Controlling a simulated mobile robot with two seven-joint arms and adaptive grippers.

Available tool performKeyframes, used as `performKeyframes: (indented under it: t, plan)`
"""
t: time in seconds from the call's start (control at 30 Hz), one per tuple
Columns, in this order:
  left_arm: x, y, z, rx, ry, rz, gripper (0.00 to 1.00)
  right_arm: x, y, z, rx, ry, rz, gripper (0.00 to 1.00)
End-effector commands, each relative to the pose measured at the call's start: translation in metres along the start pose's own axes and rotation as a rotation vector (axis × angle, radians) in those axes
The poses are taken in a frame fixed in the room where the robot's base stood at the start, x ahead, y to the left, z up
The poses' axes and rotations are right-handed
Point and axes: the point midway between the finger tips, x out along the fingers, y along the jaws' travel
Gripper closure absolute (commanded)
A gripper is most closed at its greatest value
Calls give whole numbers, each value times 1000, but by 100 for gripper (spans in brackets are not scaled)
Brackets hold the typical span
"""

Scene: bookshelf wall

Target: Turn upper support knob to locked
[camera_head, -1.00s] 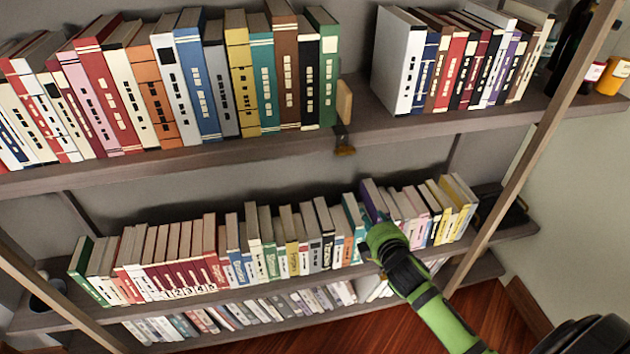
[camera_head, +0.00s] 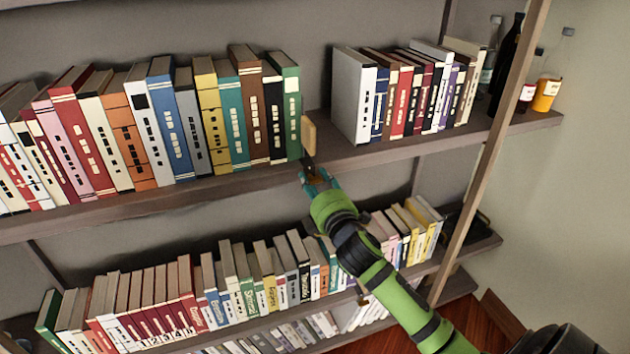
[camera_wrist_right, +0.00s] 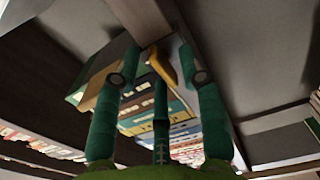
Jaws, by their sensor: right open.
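The upper support is a light wooden block (camera_head: 308,134) standing at the right end of the upper-shelf book row. In the right wrist view the yellow-brown knob (camera_wrist_right: 163,68) shows between the two spread fingers (camera_wrist_right: 158,60). I cannot tell whether the fingers touch it. My left gripper is not in view.
Books (camera_head: 160,125) fill the upper shelf left of the support; another group (camera_head: 410,90) stands right of a gap. The lower shelf holds more books (camera_head: 215,285). A slanting wooden post (camera_head: 490,150) and bottles (camera_head: 545,92) are at the right.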

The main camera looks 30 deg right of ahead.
Motion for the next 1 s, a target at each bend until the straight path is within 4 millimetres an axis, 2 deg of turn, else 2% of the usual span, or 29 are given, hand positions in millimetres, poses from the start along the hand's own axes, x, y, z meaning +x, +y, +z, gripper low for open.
performKeyframes:
  t: [0.23,0.27,0.3,0.37,0.77,1.0]
  plan:
    - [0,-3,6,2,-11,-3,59,1,-1,0,1,0,-1,59]
    - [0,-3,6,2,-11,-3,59,1,-1,0,1,0,-1,63]
    - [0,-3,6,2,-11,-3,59,1,-1,0,1,0,-1,79]
    - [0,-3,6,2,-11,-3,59,1,-1,0,1,0,-1,100]
    - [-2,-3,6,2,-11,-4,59,1,0,0,27,0,-1,100]
    - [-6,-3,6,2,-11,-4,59,1,1,0,150,0,0,100]
